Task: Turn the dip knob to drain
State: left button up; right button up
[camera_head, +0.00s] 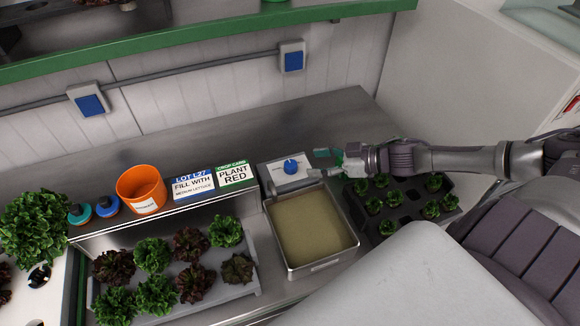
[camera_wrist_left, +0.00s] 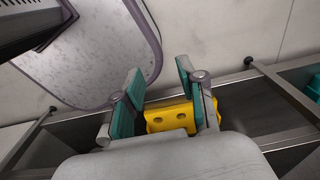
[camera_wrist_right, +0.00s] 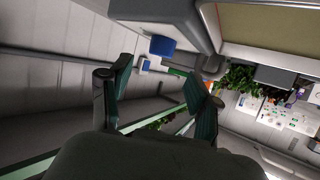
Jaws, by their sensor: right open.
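The dip knob (camera_head: 290,166) is a blue knob on a white control box (camera_head: 304,177) at the back edge of a tan-filled metal basin (camera_head: 349,250). My right gripper (camera_head: 328,161) is just right of the box, apart from the knob, its teal fingers pointing left. In the right wrist view my right gripper (camera_wrist_right: 160,83) is open and empty, with the blue knob (camera_wrist_right: 162,45) beyond its fingertips. My left gripper (camera_wrist_left: 160,80) shows only in its wrist view, open, with a yellow block (camera_wrist_left: 170,117) behind its fingers. I cannot tell whether they touch.
A dark tray (camera_head: 405,228) of seedlings lies under my right arm. Left of the basin are sign cards (camera_head: 193,187), an orange pot (camera_head: 142,188) and a grey tray (camera_head: 241,293) of green and red lettuces. The steel counter behind the control box is clear.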

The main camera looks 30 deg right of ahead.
aim_at(292, 164)
jog(key=x, duration=0.3)
jog(key=shift+w+a+r+p, duration=0.15)
jog(key=shift+p, duration=0.15)
jog(key=p+x, duration=0.1)
jog(key=x, duration=0.3)
jog(key=shift+w+a, duration=0.1)
jog(key=shift+w+a+f, duration=0.2)
jog(key=shift+f, duration=0.1)
pick_arm(q)
jog(key=shift+w+r, duration=0.75)
jog(key=shift+w, duration=0.05)
pick_arm(e)
jog(key=c, duration=1.2)
